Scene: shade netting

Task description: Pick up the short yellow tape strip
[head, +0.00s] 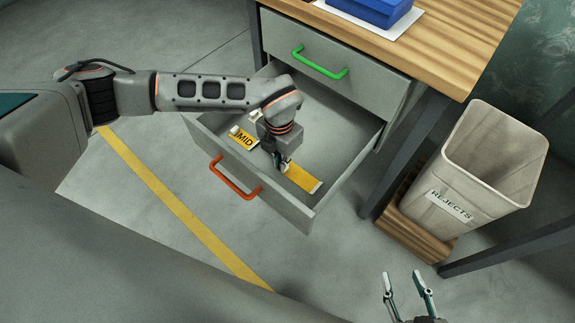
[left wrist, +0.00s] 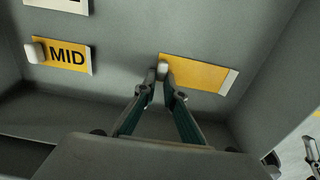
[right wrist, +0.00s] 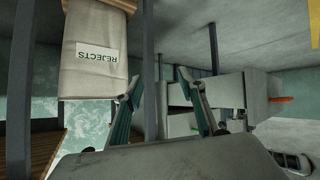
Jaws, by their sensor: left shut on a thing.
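The short yellow tape strip (head: 301,178) lies in the open lower drawer, to the right of a yellow MID label (head: 243,138). In the left wrist view the strip (left wrist: 196,74) has a pale right end and a small white tab at its left end. My left gripper (head: 283,166) reaches down into the drawer. Its fingertips (left wrist: 161,76) are shut on the white tab at the strip's left end. My right gripper (head: 405,277) is open and empty, low at the right of the head view, away from the drawer.
The lower drawer (head: 318,215) has a red handle (head: 236,183). The upper drawer (head: 345,62) with a green handle is closed. A REJECTS bin (head: 490,160) stands on a wooden base at the right. A blue box (head: 372,10) sits on the bench top (head: 440,45).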

